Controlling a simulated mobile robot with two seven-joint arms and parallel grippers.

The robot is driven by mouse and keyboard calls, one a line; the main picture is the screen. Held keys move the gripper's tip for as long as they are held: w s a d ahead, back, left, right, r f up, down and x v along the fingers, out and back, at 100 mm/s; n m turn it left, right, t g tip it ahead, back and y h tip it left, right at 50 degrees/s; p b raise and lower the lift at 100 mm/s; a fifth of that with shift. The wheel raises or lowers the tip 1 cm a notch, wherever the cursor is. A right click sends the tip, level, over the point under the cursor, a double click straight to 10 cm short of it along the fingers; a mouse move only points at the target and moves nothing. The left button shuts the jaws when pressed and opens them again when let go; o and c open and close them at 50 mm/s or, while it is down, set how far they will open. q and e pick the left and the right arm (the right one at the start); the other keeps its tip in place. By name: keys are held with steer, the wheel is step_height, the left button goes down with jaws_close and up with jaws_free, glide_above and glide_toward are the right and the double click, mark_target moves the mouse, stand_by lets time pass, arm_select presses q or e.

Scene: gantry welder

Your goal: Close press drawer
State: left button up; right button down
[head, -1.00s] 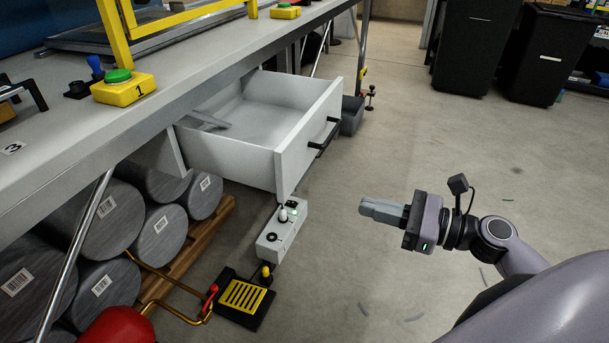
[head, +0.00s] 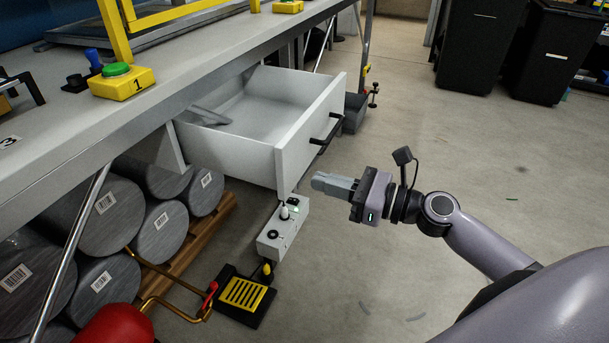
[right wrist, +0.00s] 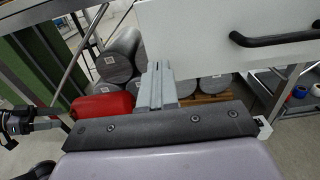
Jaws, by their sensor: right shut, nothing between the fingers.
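The white press drawer (head: 235,152) hangs under the grey workbench and is pulled well out. Its front panel (head: 308,130) faces right, with a black bar handle (head: 326,133). The drawer front also shows at the top of the right wrist view (right wrist: 215,35), with its handle (right wrist: 280,38) at the upper right. My right gripper (head: 316,181) is shut and empty. In the head view its fingertips point left, just below and right of the drawer front's lower part, and seem apart from it. In the right wrist view the fingers (right wrist: 158,70) show against the barrels.
The workbench (head: 60,135) carries a yellow box with a green button (head: 122,82). Below are grey cylinders (head: 110,215) on a wooden pallet, a red tank (head: 115,325), a power box (head: 283,230) and a black-yellow pedal (head: 243,295).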

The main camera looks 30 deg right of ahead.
mark_target(289, 172)
steer(key=x, duration=0.3)
steer(key=shift+x, duration=0.75)
